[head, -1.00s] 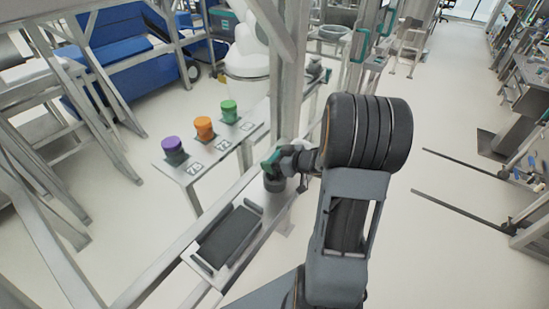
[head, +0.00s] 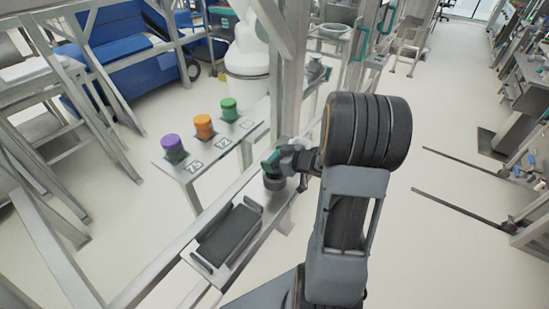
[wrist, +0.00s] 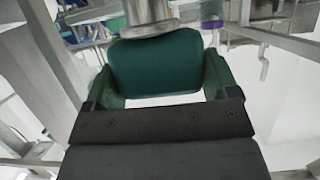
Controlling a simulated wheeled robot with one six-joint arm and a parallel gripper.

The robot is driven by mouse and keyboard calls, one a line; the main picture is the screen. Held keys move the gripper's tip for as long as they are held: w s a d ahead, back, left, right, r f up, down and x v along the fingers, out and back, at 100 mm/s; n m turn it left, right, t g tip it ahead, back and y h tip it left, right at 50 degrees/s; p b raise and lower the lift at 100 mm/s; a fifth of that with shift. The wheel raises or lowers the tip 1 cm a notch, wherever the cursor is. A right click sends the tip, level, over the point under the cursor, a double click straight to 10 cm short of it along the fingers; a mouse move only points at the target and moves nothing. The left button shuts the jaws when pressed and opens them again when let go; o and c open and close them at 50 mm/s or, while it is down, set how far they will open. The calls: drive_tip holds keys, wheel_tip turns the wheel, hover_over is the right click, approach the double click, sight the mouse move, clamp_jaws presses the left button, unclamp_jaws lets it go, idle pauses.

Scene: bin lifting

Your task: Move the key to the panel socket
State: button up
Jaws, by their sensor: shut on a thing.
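My gripper (head: 270,165) is at the end of my arm, above the narrow metal rail bench in the head view. In the wrist view, my gripper (wrist: 160,85) has a green finger on each side of a dark teal rounded block, which looks like the key (wrist: 155,68). The fingers are shut on it. A grey metal cylinder (wrist: 148,12) shows just beyond the block. In the head view, a dark grey round piece (head: 275,182) is right below the gripper; I cannot tell whether it is joined to the key. No panel socket can be made out for certain.
A dark rectangular pad (head: 231,235) between side rails lies on the bench nearer me. A low table behind holds purple (head: 171,142), orange (head: 204,121) and green (head: 229,103) knobs with labels. A metal post (head: 291,90) stands close to the gripper.

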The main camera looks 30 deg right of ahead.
drive_tip(key=shift+f+b, duration=0.6)
drive_tip(key=shift+f, duration=0.35)
idle(0.4)
drive_tip(key=o, duration=0.9)
drive_tip(key=shift+o, duration=0.2)
drive_tip(key=shift+r, duration=0.1)
wheel_tip(320, 180, up, 9)
drive_tip(key=p, duration=0.9)
drive_tip(key=shift+p, duration=0.35)
